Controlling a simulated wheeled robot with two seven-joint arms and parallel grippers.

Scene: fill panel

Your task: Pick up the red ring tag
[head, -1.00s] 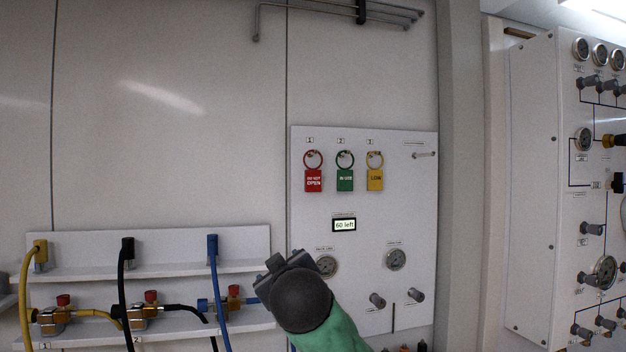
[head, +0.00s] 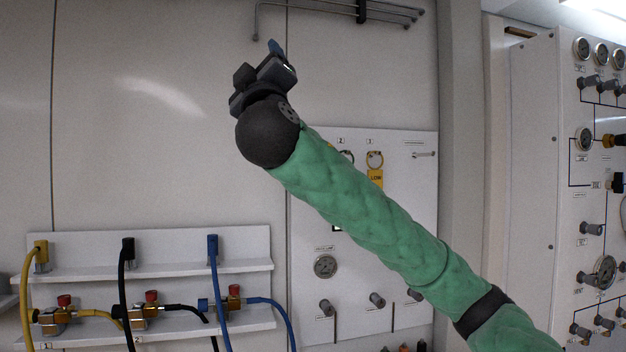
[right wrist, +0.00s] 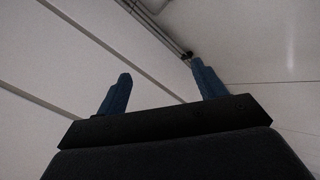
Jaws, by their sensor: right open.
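The red ring tag cannot be seen now; my right arm covers its place on the white panel (head: 410,220) in the head view. A yellow tag (head: 375,176) hangs from its ring on hook 3. Only part of the ring at hook 2 (head: 347,156) shows. My right gripper (head: 275,58) is raised above and left of the panel, before the plain wall. In the right wrist view its two blue fingers (right wrist: 161,75) stand apart with nothing between them. My left gripper is not in view.
Grey pipes (head: 335,8) run along the wall above my right gripper. A white shelf rack (head: 185,268) with yellow, black and blue hoses stands lower left. A gauge panel (head: 535,190) is at the right. The wall at upper left is bare.

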